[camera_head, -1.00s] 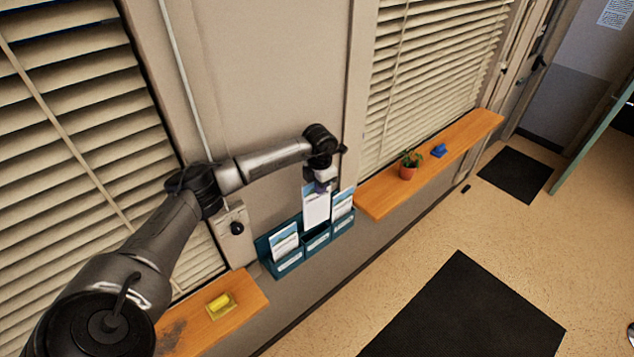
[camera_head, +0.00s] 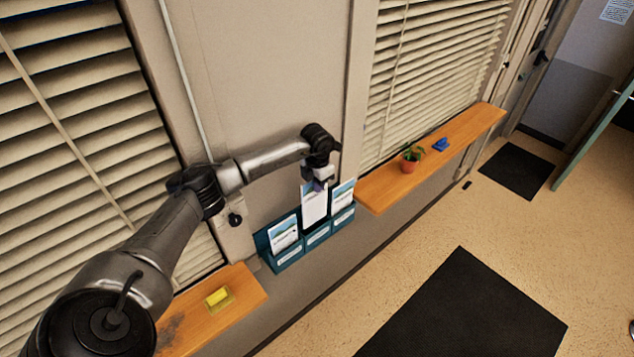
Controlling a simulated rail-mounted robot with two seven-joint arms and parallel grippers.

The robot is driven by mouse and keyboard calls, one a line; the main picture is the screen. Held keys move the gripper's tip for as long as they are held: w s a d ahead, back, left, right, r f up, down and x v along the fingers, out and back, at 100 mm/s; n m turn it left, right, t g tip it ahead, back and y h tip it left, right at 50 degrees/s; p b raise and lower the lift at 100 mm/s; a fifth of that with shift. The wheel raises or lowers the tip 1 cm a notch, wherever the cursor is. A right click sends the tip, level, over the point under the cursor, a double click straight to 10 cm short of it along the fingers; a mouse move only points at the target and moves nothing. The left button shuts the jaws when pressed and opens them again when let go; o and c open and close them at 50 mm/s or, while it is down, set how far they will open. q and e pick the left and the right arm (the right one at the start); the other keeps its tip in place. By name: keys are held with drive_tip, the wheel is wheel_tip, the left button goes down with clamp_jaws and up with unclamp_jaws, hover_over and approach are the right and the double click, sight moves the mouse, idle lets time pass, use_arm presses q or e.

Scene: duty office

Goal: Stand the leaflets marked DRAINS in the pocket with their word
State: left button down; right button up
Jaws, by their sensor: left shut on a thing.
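A teal wall rack (camera_head: 291,258) with three labelled pockets hangs between the two window sills. My left gripper (camera_head: 318,186) is above the middle pocket, shut on the top of a white leaflet stack (camera_head: 314,208). The stack is upright, with its lower end at or in the middle pocket; I cannot tell how deep it sits. Other leaflets stand in the left pocket (camera_head: 283,235) and in the right pocket (camera_head: 342,195). The words on the leaflets and pocket labels are too small to read. My right gripper is not in view.
A wooden sill with a yellow item (camera_head: 218,297) is at lower left. Another wooden sill (camera_head: 385,194) at right holds a potted plant (camera_head: 410,160) and a blue object (camera_head: 441,144). Window blinds flank the rack. The floor below has dark mats (camera_head: 465,315).

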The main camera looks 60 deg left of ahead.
use_arm(q)
drive_tip(key=shift+f+b, duration=2.85)
drive_tip(key=shift+f, duration=1.65)
drive_tip(key=c, duration=1.7)
unclamp_jaws()
drive_tip(key=o, duration=0.5)
drive_tip(key=shift+o, duration=0.2)
drive_tip(key=shift+r, duration=0.1)
wheel_tip(320, 180, up, 14)
drive_tip(key=b, duration=0.2)
drive_tip(key=shift+b, duration=0.35)
